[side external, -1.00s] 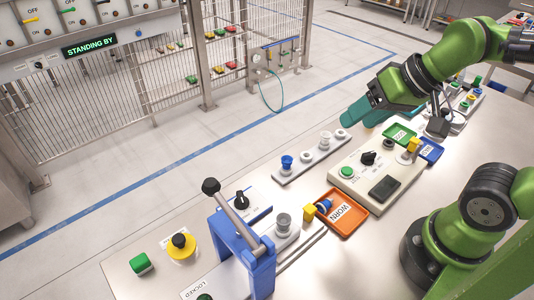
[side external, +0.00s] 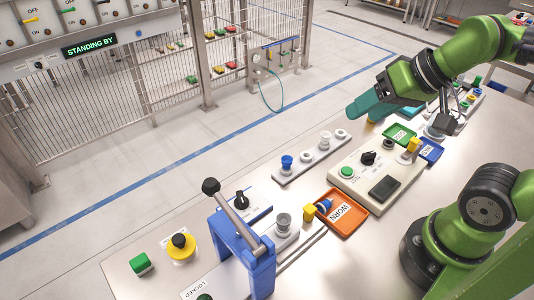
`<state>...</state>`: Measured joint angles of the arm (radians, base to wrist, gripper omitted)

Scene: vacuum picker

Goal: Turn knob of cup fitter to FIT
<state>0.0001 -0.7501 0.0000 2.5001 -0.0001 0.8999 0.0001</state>
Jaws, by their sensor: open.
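A black knob (side external: 242,200) sits on a blue plate beside the blue frame (side external: 262,268) with a long lever. A second black knob (side external: 368,158) is on the cream box (side external: 352,178), which has a green button. The lettering at both knobs is too small to read, so I cannot tell which belongs to the cup fitter or where either points. My gripper (side external: 380,113) has teal fingers and is open, above the far part of the table, beyond the cream box. It is apart from both knobs and appears empty.
An orange WORN tray (side external: 354,222) lies before the cream box. A green tray (side external: 386,136) and a blue tray (side external: 436,152) lie behind it. A white rack (side external: 294,170) holds several cups. A yellow-based button (side external: 181,256) and a green button (side external: 140,266) are at front left.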

